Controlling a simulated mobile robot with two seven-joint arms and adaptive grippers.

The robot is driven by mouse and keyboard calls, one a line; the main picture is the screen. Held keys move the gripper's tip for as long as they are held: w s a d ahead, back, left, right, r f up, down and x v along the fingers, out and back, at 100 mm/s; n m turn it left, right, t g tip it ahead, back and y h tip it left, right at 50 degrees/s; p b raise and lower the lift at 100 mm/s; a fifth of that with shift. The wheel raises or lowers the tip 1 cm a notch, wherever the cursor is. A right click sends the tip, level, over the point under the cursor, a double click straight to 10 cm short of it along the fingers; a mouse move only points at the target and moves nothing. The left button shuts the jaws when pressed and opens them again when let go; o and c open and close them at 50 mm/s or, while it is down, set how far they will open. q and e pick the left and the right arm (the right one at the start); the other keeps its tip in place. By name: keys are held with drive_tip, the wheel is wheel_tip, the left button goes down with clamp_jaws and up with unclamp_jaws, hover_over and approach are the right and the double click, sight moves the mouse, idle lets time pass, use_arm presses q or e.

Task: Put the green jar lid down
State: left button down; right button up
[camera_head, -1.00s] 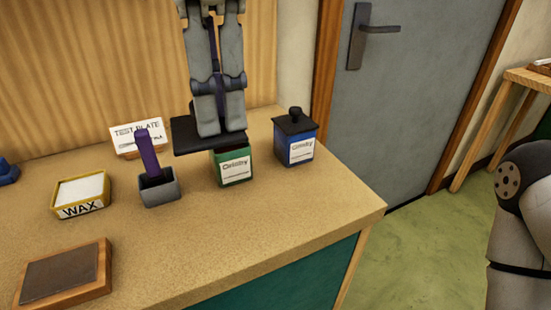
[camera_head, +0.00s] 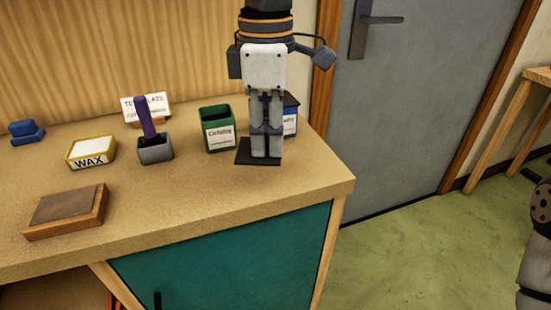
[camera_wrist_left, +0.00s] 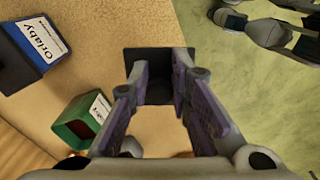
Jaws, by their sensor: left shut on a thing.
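The green jar lid is a dark, flat square plate (camera_head: 244,157) in my left gripper (camera_head: 266,152), low over the worktop in front of the blue jar. In the left wrist view the lid (camera_wrist_left: 160,58) shows between and beyond the fingers. I cannot tell whether it touches the worktop. The green jar (camera_head: 219,134) stands uncovered just left of the gripper; its open top also shows in the left wrist view (camera_wrist_left: 75,130).
The blue jar (camera_head: 291,121), with its dark lid on, is partly hidden behind my gripper. A grey holder with a purple-handled tool (camera_head: 155,152), a wax tin (camera_head: 91,151) and a brown block (camera_head: 66,207) stand leftward. The worktop (camera_head: 190,190) is clear in front.

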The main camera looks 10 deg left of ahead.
sight(274, 175)
use_arm(q)
drive_tip(key=w+f, duration=0.1)
drive_tip(key=f, duration=0.1)
drive_tip(key=w+f, duration=0.1)
drive_tip(key=shift+w+f, duration=0.5)
drive_tip(key=shift+f, duration=1.45)
drive_tip(key=c, duration=1.5)
unclamp_jaws()
drive_tip(key=shift+f, duration=0.15)
drive_tip(key=shift+o, duration=0.2)
wheel_tip(274, 175, up, 12)
drive_tip(key=shift+r, duration=0.2)
drive_tip(key=shift+f, duration=0.1)
